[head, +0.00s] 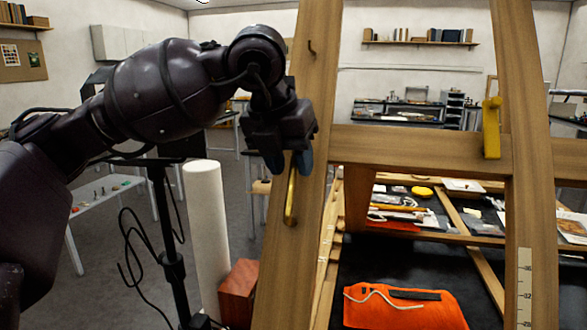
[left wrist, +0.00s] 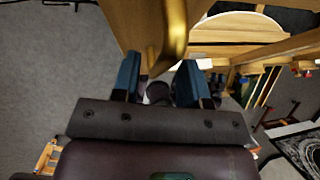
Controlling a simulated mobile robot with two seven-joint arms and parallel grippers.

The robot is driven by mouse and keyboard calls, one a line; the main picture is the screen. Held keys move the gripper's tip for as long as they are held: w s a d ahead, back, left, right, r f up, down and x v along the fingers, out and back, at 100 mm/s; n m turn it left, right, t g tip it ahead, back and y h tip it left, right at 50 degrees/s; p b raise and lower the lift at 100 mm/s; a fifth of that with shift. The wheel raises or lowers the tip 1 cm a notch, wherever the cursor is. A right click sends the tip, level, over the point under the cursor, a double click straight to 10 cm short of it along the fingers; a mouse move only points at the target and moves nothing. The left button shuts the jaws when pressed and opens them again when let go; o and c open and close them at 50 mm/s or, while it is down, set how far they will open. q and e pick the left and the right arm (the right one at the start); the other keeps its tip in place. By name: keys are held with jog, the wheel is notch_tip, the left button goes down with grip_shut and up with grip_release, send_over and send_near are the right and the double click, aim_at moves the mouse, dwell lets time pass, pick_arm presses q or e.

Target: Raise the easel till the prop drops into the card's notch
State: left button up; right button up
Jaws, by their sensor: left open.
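The easel is a large wooden frame with a left post (head: 305,80), a right post (head: 528,200) and a crossbar (head: 400,148). A curved brass handle (head: 290,195) is fixed to the left post. My left gripper (head: 288,162) is open at the handle's upper end, fingers pointing down. In the left wrist view the brass handle (left wrist: 176,30) shows just past the gap between the open blue fingertips (left wrist: 160,78); I cannot tell if they touch it. I cannot identify the prop or the card's notch. My right gripper is out of view.
A numbered pale strip (head: 524,290) is on the lower right post. A white cylinder (head: 206,235) and a reddish-brown block (head: 238,290) stand left of the easel. Open floor shows farther left.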

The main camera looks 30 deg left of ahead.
pick_arm(q)
jog(key=shift+x, duration=1)
grip_shut()
